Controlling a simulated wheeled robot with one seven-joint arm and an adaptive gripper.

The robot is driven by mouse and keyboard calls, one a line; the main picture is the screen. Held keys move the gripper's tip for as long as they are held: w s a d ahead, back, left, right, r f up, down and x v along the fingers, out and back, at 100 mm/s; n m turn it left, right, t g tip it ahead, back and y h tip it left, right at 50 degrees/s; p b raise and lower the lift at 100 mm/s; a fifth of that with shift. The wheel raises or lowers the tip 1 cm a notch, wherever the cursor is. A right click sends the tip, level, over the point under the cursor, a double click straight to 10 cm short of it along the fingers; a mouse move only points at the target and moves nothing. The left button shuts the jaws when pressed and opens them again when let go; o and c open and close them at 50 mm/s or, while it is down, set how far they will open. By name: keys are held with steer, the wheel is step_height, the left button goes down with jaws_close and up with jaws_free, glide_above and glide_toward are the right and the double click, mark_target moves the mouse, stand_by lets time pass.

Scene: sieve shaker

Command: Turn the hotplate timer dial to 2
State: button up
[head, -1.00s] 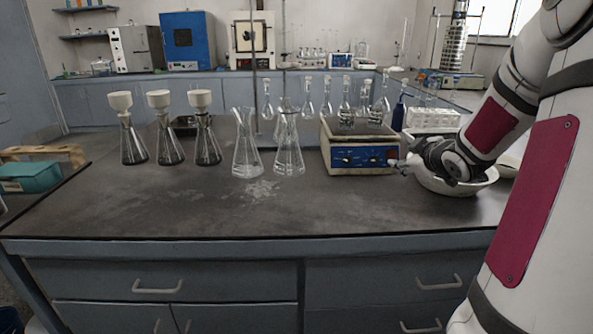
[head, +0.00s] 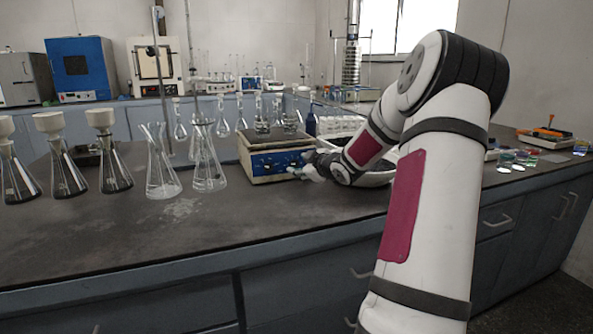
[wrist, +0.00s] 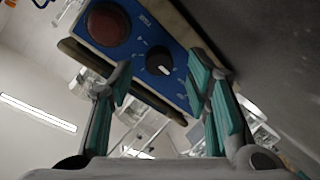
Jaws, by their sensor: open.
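The hotplate (head: 252,142) stands on the bench, its blue front panel (head: 268,164) facing me. In the wrist view the panel (wrist: 135,42) is close and tilted. The black timer dial (wrist: 160,61) carries a white pointer mark toward its lower right; the numbers around it are too small to read. A larger dark red round knob or button (wrist: 109,24) is up and left of it. My gripper (wrist: 161,70) is open, with one teal-padded finger on each side of the dial in that view. Contact cannot be told. In the head view my gripper (head: 305,169) is at the panel's right end.
Glass flasks (head: 208,160) stand left of the hotplate, and several funnel-topped flasks (head: 112,160) farther left. Glassware (head: 262,124) sits on the hotplate top. A white basin (head: 376,176) is behind my forearm on the right. The bench front (head: 190,235) is clear.

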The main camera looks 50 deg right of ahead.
mark_target(296, 164)
steer(key=shift+b+x, duration=0.3)
steer(key=shift+x, duration=1.2)
jaws_close()
